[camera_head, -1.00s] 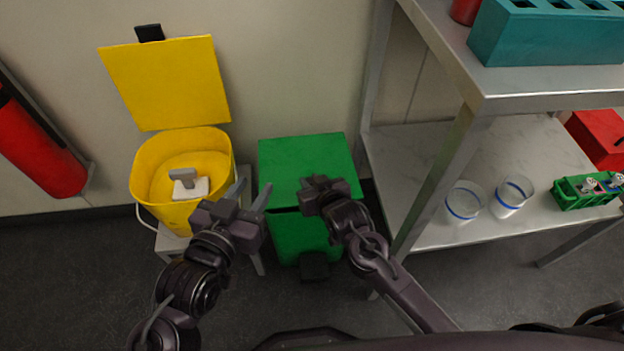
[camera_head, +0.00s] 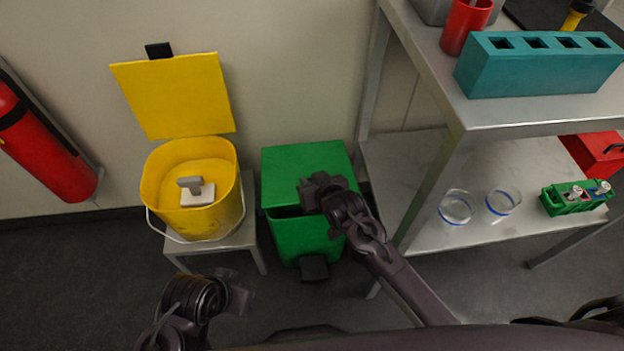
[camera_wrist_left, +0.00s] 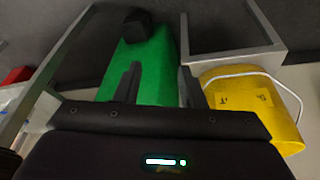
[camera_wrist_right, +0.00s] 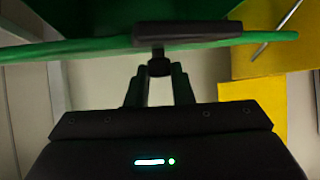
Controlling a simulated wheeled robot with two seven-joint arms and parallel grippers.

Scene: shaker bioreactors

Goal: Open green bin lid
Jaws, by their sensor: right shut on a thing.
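The green bin (camera_head: 305,240) stands on the floor, with a black pedal (camera_head: 313,268) at its front. Its green lid (camera_head: 300,165) lies over the top, with a narrow dark gap below its front edge. My right gripper (camera_head: 312,190) is at the lid's front edge. In the right wrist view, my right gripper (camera_wrist_right: 159,88) is shut on the dark lid handle (camera_wrist_right: 185,33) at its short stem, beside the lid's edge. My left gripper (camera_head: 238,297) is lower left of the bin, empty. In the left wrist view, its fingers (camera_wrist_left: 160,88) are spread apart.
An open yellow bin (camera_head: 195,215) stands on a small stand (camera_head: 247,235) left of the green bin. A metal shelf (camera_head: 440,175) with beakers and racks stands close on the right. A fire extinguisher (camera_head: 45,150) hangs at far left. Dark floor is free in front.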

